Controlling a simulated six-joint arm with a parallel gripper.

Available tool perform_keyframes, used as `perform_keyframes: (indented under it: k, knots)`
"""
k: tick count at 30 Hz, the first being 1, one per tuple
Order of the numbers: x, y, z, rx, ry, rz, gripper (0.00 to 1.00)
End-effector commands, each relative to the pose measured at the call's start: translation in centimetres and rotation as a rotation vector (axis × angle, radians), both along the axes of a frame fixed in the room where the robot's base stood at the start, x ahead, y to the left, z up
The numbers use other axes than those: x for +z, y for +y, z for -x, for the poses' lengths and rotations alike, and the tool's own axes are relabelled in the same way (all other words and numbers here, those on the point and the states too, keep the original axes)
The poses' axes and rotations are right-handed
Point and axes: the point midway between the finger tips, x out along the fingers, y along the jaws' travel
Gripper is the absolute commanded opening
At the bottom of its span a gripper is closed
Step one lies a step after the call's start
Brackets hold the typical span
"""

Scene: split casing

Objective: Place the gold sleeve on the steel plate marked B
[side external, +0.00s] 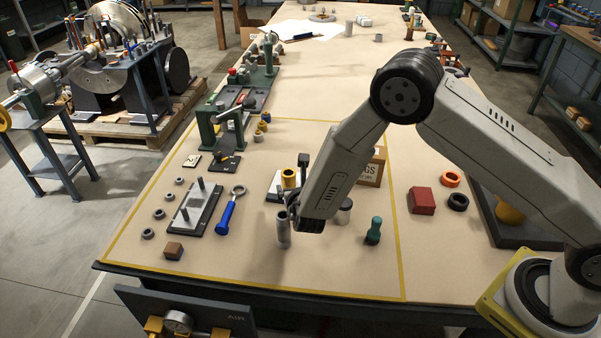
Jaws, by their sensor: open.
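A gold sleeve (289,177) stands upright behind my gripper, at the right side of a pale plate (273,187) on the bench. I cannot tell whether it rests on that plate or just beside it. No letter B is readable on any plate; a small pale plate (192,160) further left bears a dark mark too small to read. My gripper (291,216) is open and low over the bench, in front of the gold sleeve. A grey cylinder (283,232) stands upright at its fingertips; I see no clear grip on it.
A two-post plate (193,210) and a blue-handled tool (227,212) lie to the left. A green handled piece (373,231), a grey cup (344,213) and a cardboard box (373,169) stand to the right. The front middle bench is clear.

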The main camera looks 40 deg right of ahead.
Motion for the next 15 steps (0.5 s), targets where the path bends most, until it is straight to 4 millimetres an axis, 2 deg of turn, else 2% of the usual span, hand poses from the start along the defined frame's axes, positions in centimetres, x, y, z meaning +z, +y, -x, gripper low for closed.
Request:
perform_keyframes:
  k: [8,15]
  knots:
    - [0.3,-0.6,0.2,-0.030,0.004,-0.016,0.99]
    - [1.6,-3.2,1.7,-0.188,0.025,-0.106,0.99]
